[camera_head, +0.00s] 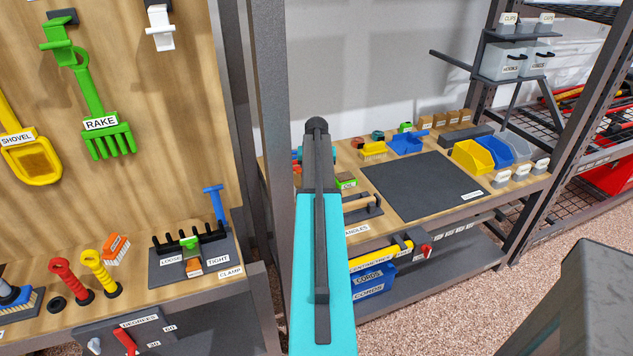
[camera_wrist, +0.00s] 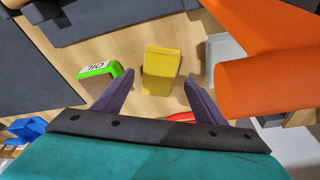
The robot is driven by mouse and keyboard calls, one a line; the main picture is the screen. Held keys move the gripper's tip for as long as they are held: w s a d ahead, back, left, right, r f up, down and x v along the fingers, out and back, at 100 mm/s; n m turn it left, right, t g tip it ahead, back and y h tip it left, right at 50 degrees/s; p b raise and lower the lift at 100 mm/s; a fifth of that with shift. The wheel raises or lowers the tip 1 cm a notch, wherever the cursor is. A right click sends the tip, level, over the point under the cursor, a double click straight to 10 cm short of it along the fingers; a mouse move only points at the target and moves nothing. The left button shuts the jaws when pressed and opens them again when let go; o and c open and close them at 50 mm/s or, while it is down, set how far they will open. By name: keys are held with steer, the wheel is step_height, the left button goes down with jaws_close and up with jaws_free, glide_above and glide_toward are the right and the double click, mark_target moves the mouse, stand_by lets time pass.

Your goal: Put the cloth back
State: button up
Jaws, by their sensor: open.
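I cannot pick out a cloth with certainty in either view. In the wrist view, my gripper (camera_wrist: 159,76) is open, its two dark fingers spread apart. A yellow block-like thing (camera_wrist: 161,68) lies on the wood between and beyond the fingertips; nothing shows held. I cannot tell whether it is the cloth. A large orange thing (camera_wrist: 265,85), part flat and part rounded, fills the right side close to the camera; what it is I cannot tell. In the head view my teal arm hides the gripper and part of the bench.
A green OIL item (camera_wrist: 98,70) lies left of the yellow thing. In the head view, the workbench (camera_head: 520,190) bears a dark mat (camera_head: 425,185), a blue bin (camera_head: 407,143) and yellow bin (camera_head: 472,156). A pegboard (camera_head: 150,110) stands left; a dark upright post (camera_head: 272,120) stands beside my arm.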

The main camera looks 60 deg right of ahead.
steer(key=b+v, duration=0.1)
steer(key=v, duration=0.9)
stand_by(0.8)
